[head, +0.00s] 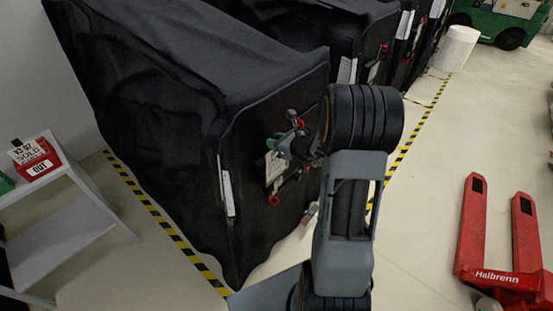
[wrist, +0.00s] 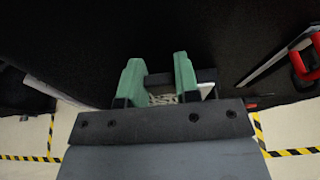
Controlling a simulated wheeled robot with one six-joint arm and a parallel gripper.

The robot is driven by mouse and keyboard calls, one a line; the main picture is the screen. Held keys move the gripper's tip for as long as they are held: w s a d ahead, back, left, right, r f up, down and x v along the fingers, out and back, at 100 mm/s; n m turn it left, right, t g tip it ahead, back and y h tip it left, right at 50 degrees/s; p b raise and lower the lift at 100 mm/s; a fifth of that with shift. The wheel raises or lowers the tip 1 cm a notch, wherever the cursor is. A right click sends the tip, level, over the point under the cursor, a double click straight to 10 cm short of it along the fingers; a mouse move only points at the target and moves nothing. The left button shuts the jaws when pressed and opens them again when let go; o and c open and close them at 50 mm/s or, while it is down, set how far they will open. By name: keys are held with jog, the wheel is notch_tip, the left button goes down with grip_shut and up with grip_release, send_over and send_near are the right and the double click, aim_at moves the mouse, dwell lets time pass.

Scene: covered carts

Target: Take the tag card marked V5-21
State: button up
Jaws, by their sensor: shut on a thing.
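A pale tag card (head: 274,168) with small print hangs at the front of the nearest black-covered cart (head: 258,80); I cannot read its marking. My gripper (head: 272,145) is at the card's upper part, close to the dark cover. In the wrist view my gripper (wrist: 160,84) has its two green fingers shut on a pale printed piece, the tag card (wrist: 163,99), low between them. Most of the card is hidden there by the fingers and the gripper body. My arm covers part of the cart front in the head view.
More covered carts stand behind. A red pallet jack (head: 497,270) is at right. Yellow-black tape (head: 165,225) marks the pale floor, clear between carts and jack.

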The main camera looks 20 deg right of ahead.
grip_shut()
